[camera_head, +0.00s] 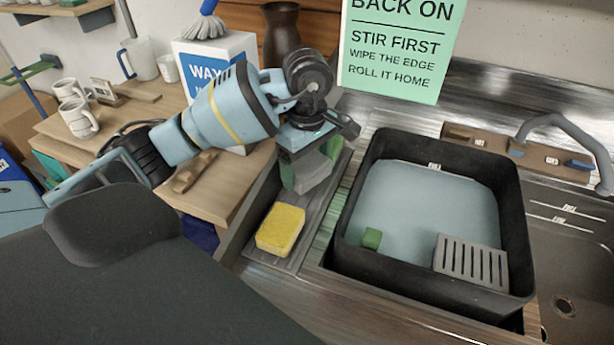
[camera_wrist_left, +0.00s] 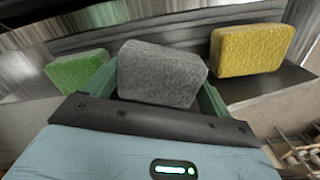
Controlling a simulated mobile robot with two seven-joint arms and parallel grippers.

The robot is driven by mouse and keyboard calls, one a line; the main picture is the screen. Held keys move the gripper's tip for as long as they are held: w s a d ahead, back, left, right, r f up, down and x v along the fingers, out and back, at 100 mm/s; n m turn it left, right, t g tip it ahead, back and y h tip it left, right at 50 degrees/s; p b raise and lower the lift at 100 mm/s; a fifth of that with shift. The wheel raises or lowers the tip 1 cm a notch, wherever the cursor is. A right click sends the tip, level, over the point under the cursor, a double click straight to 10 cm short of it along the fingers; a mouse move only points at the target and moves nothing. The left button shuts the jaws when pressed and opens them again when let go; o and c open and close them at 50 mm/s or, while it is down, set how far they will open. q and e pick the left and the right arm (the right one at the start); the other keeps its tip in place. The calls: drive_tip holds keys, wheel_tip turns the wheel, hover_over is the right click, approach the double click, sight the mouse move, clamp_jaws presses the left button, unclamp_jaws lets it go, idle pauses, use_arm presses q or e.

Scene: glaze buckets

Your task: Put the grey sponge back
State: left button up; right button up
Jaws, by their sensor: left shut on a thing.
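The grey sponge (camera_head: 313,170) is between the fingers of my left gripper (camera_head: 308,162), which is shut on it. It also shows in the left wrist view (camera_wrist_left: 160,74), between two green fingers. The gripper points down over the ribbed grey tray (camera_head: 262,207) beside the basin. A yellow sponge (camera_head: 281,229) lies on the tray on the near side of the grey one. A green sponge (camera_wrist_left: 78,72) shows on the other side in the left wrist view. I cannot tell whether the grey sponge touches the tray. My right gripper is not in view.
A black tub (camera_head: 350,250) of blue-grey liquid stands right of the tray, with a small green block (camera_head: 371,238) and a slotted grey plate (camera_head: 470,262). A green sign (camera_head: 400,50) stands behind. A wooden table (camera_head: 225,190) with mugs is at left.

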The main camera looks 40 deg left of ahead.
use_arm(q)
wheel_tip(320, 180, down, 4)
drive_tip(key=shift+r, duration=0.2)
drive_tip(key=shift+f, duration=0.15)
drive_tip(key=o, duration=0.9)
